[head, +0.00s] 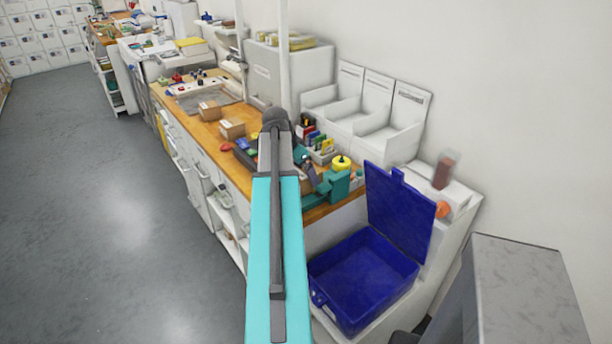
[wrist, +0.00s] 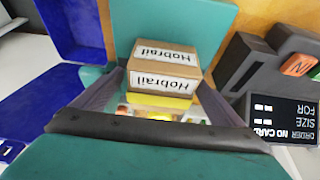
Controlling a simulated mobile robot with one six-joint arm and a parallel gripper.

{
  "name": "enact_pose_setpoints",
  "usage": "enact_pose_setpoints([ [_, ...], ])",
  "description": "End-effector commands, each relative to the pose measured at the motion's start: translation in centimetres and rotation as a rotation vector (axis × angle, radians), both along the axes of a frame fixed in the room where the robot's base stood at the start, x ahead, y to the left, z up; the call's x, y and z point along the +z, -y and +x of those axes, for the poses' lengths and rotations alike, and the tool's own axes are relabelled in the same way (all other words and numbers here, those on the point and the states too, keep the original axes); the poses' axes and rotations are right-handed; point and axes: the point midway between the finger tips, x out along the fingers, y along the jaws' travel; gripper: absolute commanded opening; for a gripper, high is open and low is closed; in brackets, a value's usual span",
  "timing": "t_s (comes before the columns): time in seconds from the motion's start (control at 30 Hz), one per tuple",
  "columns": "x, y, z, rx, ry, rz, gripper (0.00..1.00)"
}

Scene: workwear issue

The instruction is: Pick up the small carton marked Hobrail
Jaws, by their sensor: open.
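The small carton marked Hobrail (wrist: 165,68) is brown with white labels on two faces and shows in the middle of the wrist view. My gripper (wrist: 162,80) is open, with one dark finger on each side of the carton's near end. I cannot tell whether either finger touches it. Teal surfaces show behind and beside the carton, and a yellow strip lies just below it in the picture. In the head view my arm covers this part of the bench, and I cannot make out the carton's label there.
A dark card holder (wrist: 280,75) stands right of the carton. An open blue bin (head: 365,275) stands at the bench's near end. Two brown cartons (head: 231,128) (head: 209,110) sit farther along the wooden bench. White compartments (head: 385,125) line the wall. Floor at left is clear.

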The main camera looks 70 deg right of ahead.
Motion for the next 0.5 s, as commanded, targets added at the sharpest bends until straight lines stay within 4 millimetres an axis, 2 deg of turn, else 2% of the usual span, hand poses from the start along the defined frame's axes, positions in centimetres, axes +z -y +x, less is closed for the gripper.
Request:
enact_pose_setpoints([
  [0.2, -1.3, 0.4, -0.3, 0.000, -0.001, 0.000, 0.92],
  [0.5, -1.5, 0.5, -0.3, 0.000, 0.000, 0.000, 0.92],
])
